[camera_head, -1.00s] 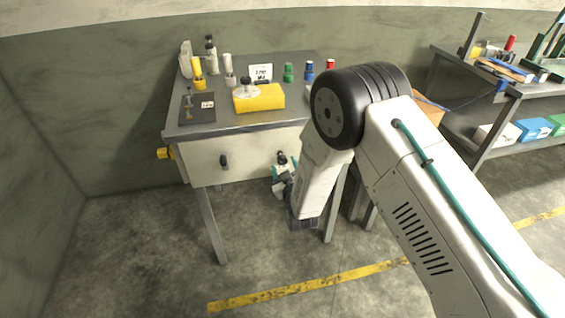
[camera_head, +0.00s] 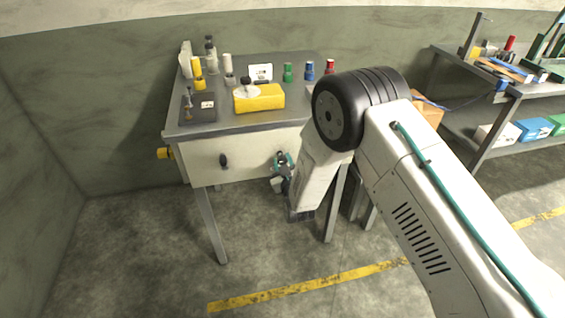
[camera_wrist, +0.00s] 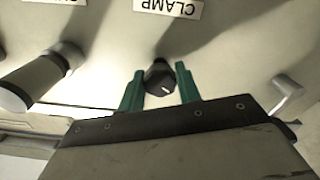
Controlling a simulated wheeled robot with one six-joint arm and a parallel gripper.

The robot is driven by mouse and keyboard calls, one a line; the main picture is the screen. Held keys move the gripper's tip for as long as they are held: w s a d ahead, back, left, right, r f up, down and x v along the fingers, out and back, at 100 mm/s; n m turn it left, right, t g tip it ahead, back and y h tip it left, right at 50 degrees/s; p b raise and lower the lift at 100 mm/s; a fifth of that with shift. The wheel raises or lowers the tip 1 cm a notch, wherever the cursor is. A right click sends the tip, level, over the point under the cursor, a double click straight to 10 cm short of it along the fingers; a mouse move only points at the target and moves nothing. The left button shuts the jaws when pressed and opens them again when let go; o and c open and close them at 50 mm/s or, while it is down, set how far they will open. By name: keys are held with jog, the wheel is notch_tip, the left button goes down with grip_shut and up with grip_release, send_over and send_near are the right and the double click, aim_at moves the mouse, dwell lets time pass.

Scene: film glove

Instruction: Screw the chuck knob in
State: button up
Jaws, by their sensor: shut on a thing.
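My gripper (camera_wrist: 160,88) has its two teal fingers shut around a black knob (camera_wrist: 161,80) with a short white mark on its face. The knob is on the pale front panel (camera_wrist: 235,45) of the bench, beside a label reading CLAMP (camera_wrist: 167,7), upside down in the wrist view. A second label at the top left is cut off and unreadable. In the head view my gripper (camera_head: 283,160) is at the panel's right part, with the held knob mostly hidden. I cannot tell how deep the knob sits.
A larger pale cylinder with a dark band (camera_wrist: 35,80) sticks out to the left in the wrist view, and a pale bent handle (camera_wrist: 287,92) is at the right. A dark knob (camera_head: 223,161) is left on the panel.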

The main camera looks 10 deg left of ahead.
jog(key=m, duration=0.5)
jog(key=shift+m, duration=0.3)
jog(key=m, duration=0.5)
jog(key=shift+m, duration=0.4)
jog(key=o, duration=1)
jog(key=shift+c, duration=0.2)
jog(key=shift+s, duration=0.1)
jog(key=v, duration=0.7)
jog(key=shift+s, duration=0.35)
jog(key=shift+d, duration=0.15)
